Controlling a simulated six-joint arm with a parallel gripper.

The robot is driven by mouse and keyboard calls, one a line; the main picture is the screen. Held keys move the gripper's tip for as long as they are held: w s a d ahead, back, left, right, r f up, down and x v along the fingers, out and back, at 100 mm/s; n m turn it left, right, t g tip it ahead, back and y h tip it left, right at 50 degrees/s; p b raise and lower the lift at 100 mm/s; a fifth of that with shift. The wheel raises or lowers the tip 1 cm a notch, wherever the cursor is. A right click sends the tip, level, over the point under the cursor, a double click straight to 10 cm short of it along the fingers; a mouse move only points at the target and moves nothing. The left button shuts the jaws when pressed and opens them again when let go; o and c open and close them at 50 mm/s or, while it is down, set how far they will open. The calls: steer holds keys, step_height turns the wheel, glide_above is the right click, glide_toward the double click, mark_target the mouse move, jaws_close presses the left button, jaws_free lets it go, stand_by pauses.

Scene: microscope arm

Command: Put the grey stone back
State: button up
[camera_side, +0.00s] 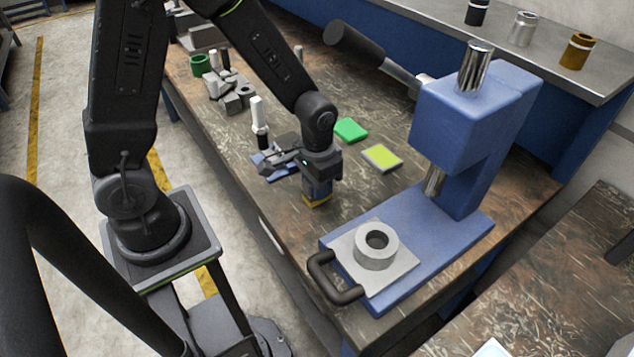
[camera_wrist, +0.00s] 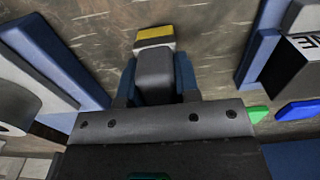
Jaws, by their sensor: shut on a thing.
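My gripper (camera_side: 318,188) is low over the middle of the workbench, pointing down. In the wrist view, its blue fingers (camera_wrist: 156,82) are shut on a grey block, the grey stone (camera_wrist: 154,68). A yellow piece (camera_wrist: 154,36) shows at the stone's far end. In the side view the yellow piece (camera_side: 316,201) is right under the fingers, at the bench surface. I cannot tell whether it is a pad under the stone or part of what is held. The gripper hides most of the stone in the side view.
A blue press (camera_side: 455,200) with a grey ring (camera_side: 377,246) stands at the right. A green pad (camera_side: 350,130) and a yellow-green pad (camera_side: 382,158) lie behind my gripper. A white-topped bottle (camera_side: 259,120) and grey pieces (camera_side: 228,92) are at the left.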

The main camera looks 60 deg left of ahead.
steer(key=shift+f, duration=0.2)
steer(key=o, duration=1)
steer(key=shift+c, duration=0.2)
steer(key=shift+r, duration=0.1)
step_height(320, 180, up, 12)
steer(key=shift+r, duration=0.1)
steer(key=s+r+t, duration=0.5)
steer(key=s+r, duration=0.4)
steer(key=s, duration=0.2)
steer(key=shift+a+r+t, duration=0.25)
steer(key=shift+a+t, duration=0.05)
steer(key=shift+s, duration=0.1)
